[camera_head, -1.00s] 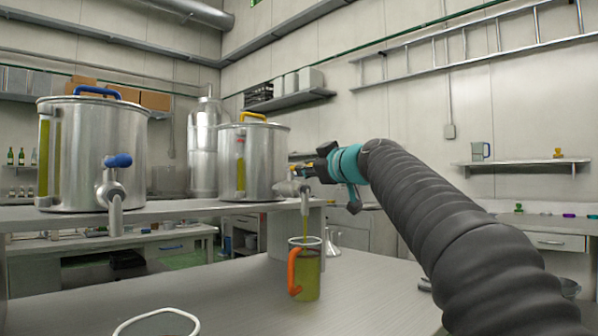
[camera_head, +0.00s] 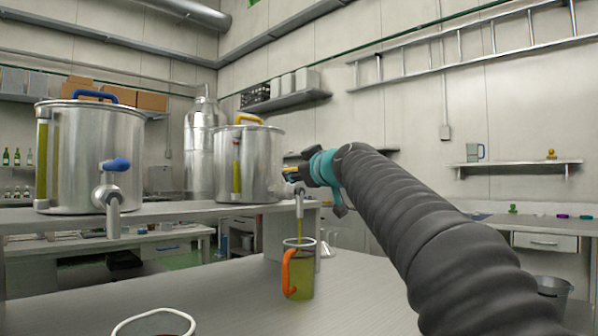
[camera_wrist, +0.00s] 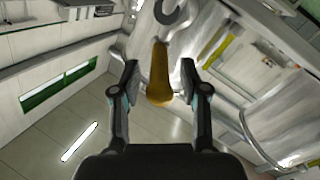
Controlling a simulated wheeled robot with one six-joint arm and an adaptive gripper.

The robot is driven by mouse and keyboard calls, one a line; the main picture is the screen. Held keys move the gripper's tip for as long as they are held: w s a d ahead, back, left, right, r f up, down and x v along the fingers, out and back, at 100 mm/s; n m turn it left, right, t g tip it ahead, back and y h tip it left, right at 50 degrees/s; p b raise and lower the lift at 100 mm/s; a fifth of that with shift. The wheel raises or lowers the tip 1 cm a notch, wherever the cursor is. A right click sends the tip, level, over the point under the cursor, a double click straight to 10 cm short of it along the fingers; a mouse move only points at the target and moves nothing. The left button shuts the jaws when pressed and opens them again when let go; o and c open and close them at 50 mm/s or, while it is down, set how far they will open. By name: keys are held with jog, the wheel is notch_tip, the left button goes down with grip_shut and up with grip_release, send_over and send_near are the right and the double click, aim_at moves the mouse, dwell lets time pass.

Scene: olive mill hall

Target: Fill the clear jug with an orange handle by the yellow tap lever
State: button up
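The clear jug with an orange handle (camera_head: 304,276) stands upright on the counter under the tap of the right steel tank (camera_head: 262,160). A thin yellow-green stream (camera_head: 300,228) runs from the tap into it, and much of the jug looks yellow-green. The exact level is hard to read. My gripper (camera_head: 293,173) is at this tap, which it partly hides. In the wrist view the yellow tap lever (camera_wrist: 159,82) lies between the two spread fingers of my gripper (camera_wrist: 160,84), with gaps on both sides.
The left tank (camera_head: 95,155) has a tap with a blue lever (camera_head: 116,164). A white-rimmed round container (camera_head: 190,321) is at the counter's front edge. The counter (camera_head: 350,290) right of the jug is clear.

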jog(key=v, duration=1.2)
jog(key=shift+s, duration=0.1)
jog(key=shift+c, duration=0.3)
